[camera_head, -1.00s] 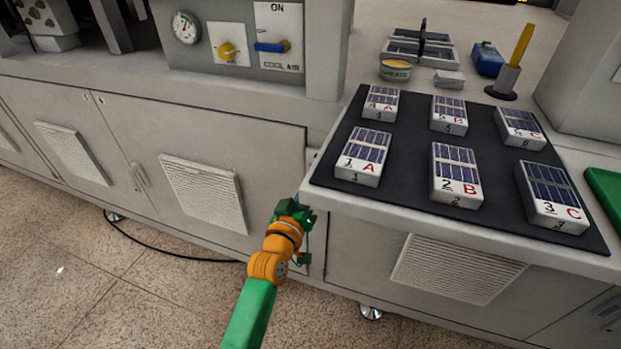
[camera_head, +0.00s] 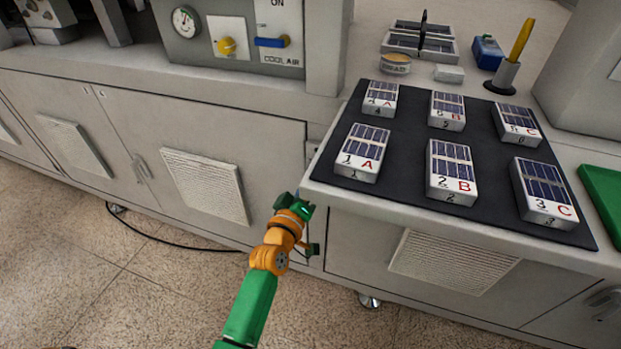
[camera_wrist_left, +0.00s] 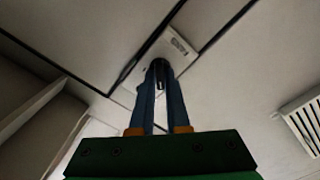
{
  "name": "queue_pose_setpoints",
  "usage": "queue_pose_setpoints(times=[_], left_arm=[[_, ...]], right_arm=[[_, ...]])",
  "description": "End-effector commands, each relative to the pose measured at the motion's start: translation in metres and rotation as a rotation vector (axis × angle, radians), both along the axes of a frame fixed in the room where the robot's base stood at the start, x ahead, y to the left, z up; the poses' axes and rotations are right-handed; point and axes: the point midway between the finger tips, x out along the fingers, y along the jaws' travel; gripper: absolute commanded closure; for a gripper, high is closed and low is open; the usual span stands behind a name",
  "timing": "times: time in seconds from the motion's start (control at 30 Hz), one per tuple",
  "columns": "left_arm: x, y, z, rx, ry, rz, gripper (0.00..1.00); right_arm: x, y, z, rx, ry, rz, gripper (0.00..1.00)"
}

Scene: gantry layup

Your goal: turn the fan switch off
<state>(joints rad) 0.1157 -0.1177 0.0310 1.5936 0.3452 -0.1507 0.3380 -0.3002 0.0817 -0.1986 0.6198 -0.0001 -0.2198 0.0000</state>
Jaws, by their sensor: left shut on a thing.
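My left gripper (camera_head: 303,209) is at the cabinet front, just below the bench's left corner, its fingertips hard to make out in the head view. In the left wrist view its two blue fingers (camera_wrist_left: 159,72) are close together over a small light plate (camera_wrist_left: 178,42) with dark marks too small to read. A small dark part (camera_wrist_left: 160,86) shows between the fingers, which are shut on it; whether it is the fan switch lever I cannot tell. A blue lever (camera_head: 272,42) lies level on a panel marked ON and COOL AIR, well away from the gripper. My right gripper is not in view.
A yellow knob (camera_head: 227,46) and a round gauge (camera_head: 186,21) are left of the blue lever. A black mat (camera_head: 404,137) with several labelled boxes covers the bench. Vents (camera_head: 206,187) are on the cabinet doors. A black cable (camera_head: 190,247) lies along the floor.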

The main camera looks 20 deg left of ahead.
Motion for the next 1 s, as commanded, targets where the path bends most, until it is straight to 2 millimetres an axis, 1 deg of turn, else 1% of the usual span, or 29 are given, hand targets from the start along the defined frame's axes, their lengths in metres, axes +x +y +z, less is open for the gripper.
queue_pose_setpoints(times=[0.07, 0.1, 0.17, 0.2, 0.47, 0.53, 0.63, 0.83, 0.9, 1.0], left_arm=[[0.0, 0.0, -0.001, -0.002, 0.002, -0.001, 1.0], [0.0, 0.0, -0.001, -0.002, 0.002, -0.001, 0.78], [0.0, 0.0, -0.001, -0.002, 0.002, -0.001, 0.62], [0.0, 0.0, -0.001, -0.002, 0.002, -0.001, 0.56], [0.0, 0.0, 0.0, -0.001, 0.001, -0.001, 0.56], [-0.004, 0.0, 0.0, 0.0, 0.001, 0.0, 0.56], [-0.019, 0.001, 0.001, 0.0, 0.003, 0.0, 0.56], [-0.059, 0.002, -0.001, -0.001, 0.005, -0.001, 0.56], [-0.067, 0.002, 0.0, -0.001, 0.004, -0.001, 0.56], [-0.071, 0.002, 0.0, -0.002, 0.001, -0.001, 0.56]], right_arm=[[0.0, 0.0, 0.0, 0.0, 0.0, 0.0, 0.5], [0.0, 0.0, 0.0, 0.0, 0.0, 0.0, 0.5], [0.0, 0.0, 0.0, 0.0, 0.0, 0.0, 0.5], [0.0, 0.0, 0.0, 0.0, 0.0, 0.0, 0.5], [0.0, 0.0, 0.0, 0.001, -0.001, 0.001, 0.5], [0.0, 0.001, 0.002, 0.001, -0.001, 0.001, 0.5], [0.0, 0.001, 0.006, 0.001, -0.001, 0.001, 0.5], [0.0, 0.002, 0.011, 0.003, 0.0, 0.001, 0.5], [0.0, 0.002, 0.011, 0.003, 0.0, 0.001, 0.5], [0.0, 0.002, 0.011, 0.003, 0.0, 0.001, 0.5]])
